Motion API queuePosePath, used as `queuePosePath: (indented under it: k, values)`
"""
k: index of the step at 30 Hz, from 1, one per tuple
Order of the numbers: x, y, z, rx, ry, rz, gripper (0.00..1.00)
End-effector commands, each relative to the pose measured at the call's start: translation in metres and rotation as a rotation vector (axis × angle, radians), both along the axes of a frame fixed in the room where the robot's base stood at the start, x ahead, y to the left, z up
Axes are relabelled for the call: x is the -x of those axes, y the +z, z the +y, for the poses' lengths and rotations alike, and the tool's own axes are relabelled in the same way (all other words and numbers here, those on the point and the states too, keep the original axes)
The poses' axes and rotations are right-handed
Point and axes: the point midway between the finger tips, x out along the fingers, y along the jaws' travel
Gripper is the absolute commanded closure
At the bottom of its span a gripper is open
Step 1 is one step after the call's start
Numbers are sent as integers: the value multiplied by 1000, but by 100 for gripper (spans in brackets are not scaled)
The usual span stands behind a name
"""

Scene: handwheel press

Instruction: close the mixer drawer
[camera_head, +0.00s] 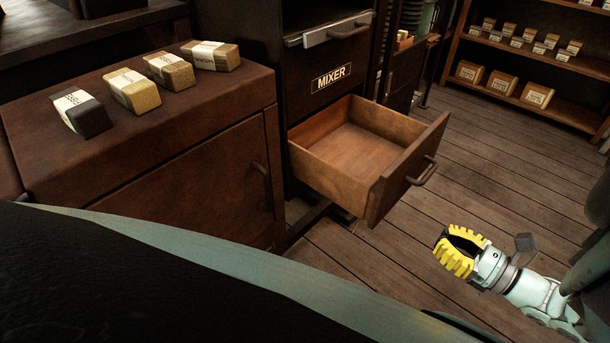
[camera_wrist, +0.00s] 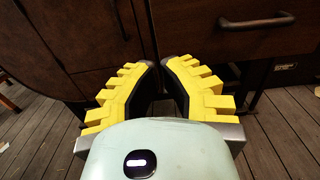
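The mixer drawer (camera_head: 408,176) is pulled well out of the cabinet, below a MIXER label (camera_head: 331,77). Its wooden inside is empty, and a dark bar handle (camera_head: 423,172) is on its front. My gripper (camera_head: 448,239), with yellow ridged fingers, is in front of the drawer, to its lower right in the head view, apart from the handle. The fingers are spread with nothing between them, as the wrist view (camera_wrist: 158,72) also shows. A dark panel with a horizontal handle (camera_wrist: 256,22) is ahead at the upper right there; I cannot tell for sure that it is this drawer.
A brown cabinet (camera_head: 180,190) left of the drawer carries several labelled blocks. A closed drawer with a metal handle (camera_head: 338,31) is above the label. Shelves with small boxes (camera_head: 503,84) stand at the back right. The plank floor (camera_head: 470,160) right of the drawer is clear.

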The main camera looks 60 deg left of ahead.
Motion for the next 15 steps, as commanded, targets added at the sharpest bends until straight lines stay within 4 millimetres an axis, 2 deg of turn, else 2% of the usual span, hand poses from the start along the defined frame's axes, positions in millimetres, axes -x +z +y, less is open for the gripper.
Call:
queuePosePath:
  k: [9,15]
  values:
    - [17,2,63,1,8,2,100]
    - [25,0,98,3,5,-1,100]
